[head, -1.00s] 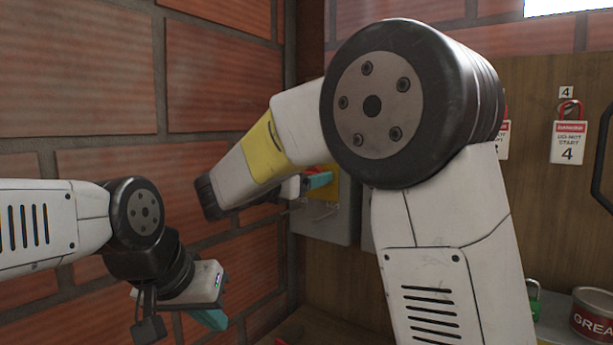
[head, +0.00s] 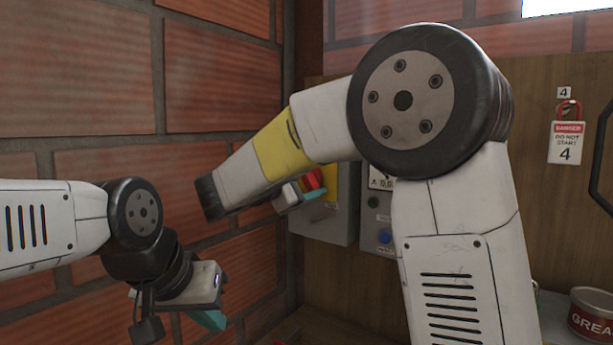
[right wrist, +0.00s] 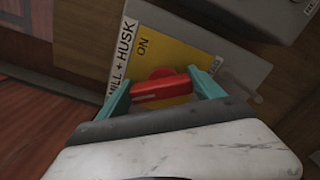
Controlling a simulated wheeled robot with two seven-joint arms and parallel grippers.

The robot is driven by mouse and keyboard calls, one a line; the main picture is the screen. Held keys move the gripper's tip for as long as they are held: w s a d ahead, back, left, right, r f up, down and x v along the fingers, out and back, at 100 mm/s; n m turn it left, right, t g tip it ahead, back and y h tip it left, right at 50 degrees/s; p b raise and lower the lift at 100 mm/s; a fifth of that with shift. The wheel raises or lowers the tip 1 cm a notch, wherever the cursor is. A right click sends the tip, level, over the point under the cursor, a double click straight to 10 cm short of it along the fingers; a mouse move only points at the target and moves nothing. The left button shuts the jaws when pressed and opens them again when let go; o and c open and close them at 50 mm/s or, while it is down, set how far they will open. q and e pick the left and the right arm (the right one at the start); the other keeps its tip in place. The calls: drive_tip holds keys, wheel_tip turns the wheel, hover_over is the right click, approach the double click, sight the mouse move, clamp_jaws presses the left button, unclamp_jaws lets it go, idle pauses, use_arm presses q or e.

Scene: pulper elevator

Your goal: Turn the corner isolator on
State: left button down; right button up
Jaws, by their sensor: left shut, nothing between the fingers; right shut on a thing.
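The corner isolator is a grey box (head: 340,226) by the brick corner, with a yellow plate (head: 331,180) and a red handle (head: 313,180). In the right wrist view the red handle (right wrist: 162,92) lies between the teal fingers of my right gripper (right wrist: 163,96), which is shut on it. "ON" and "MILL + HUSK" labels (right wrist: 118,62) show at the plate's left side; the handle slants across the plate, not squarely aligned with it. In the head view my right forearm partly covers the isolator. My left gripper (head: 210,318) is shut and empty at lower left, away from the box.
A second grey box with a meter and blue button (head: 384,236) stands right of the isolator, partly behind my right arm. A grease tin (head: 592,315) stands at lower right.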

drive_tip(key=m, duration=0.6)
drive_tip(key=shift+s+f+m, duration=0.1)
drive_tip(key=shift+f+m, duration=0.05)
drive_tip(key=shift+m, duration=0.25)
idle(0.4)
drive_tip(key=o, duration=1.4)
drive_tip(key=shift+d, duration=0.1)
drive_tip(key=shift+c, duration=0.2)
drive_tip(key=v, duration=0.8)
